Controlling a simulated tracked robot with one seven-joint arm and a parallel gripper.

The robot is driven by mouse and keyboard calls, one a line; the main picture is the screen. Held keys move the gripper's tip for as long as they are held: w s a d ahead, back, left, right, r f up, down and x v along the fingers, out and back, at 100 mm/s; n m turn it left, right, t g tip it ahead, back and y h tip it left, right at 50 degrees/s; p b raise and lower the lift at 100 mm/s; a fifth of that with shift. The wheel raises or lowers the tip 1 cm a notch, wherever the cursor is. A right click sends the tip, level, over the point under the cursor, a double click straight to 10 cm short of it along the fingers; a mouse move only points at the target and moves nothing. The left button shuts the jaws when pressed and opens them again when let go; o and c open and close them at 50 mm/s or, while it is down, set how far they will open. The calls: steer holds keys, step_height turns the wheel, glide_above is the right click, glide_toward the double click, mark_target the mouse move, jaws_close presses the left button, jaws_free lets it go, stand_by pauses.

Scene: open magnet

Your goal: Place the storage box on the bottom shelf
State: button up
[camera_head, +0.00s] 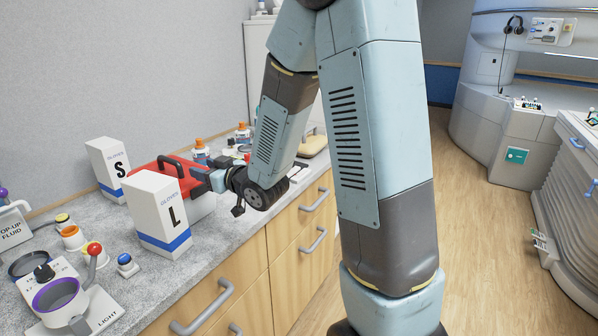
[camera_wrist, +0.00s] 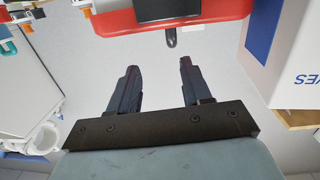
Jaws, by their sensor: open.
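The storage box has a red lid (camera_head: 150,172) with a black handle and a white body (camera_head: 203,207). It stands on the grey counter, partly hidden behind the white "L" glove box. In the wrist view its red lid (camera_wrist: 112,24) crosses the top, with a black latch hanging from its edge. My gripper (camera_head: 207,178) is at the right end of the box, near lid height. In the wrist view my gripper (camera_wrist: 158,68) is open, with nothing between its fingers, pointing at the box's pale side. Whether the fingers touch it is unclear. I cannot make out a bottom shelf.
Glove boxes "L" (camera_head: 160,213) and "S" (camera_head: 108,168) flank the storage box closely. Orange-capped bottles (camera_head: 200,150) stand behind. A blue button (camera_head: 126,263) and a light control (camera_head: 72,297) sit in front. Drawers with handles (camera_head: 203,307) lie below; wooden floor is open at right.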

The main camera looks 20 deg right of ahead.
steer(key=s+d+r+m+g+h, duration=0.4)
steer(key=s+d+r+h, duration=0.35)
steer(key=s+d, duration=0.4)
steer(key=s+d+r+m+g+h, duration=0.1)
steer(key=s+d+g, duration=0.15)
steer(key=s, duration=0.75)
steer(key=s+d+r+m+g, duration=0.2)
steer(key=s+g, duration=0.1)
steer(key=s, duration=0.6)
steer(key=w+f+n+t, duration=0.2)
steer(key=w+f+t, duration=0.1)
steer(key=w, duration=1)
steer(key=n+t+y, duration=0.5)
steer(key=t+y, duration=0.2)
steer(key=y, duration=0.3)
glide_toward(179, 168)
steer(key=x, duration=0.8)
steer(key=shift+w, duration=0.15)
steer(key=shift+x, duration=2.75)
steer(key=shift+w+d+r, duration=0.1)
steer(key=shift+d, duration=0.05)
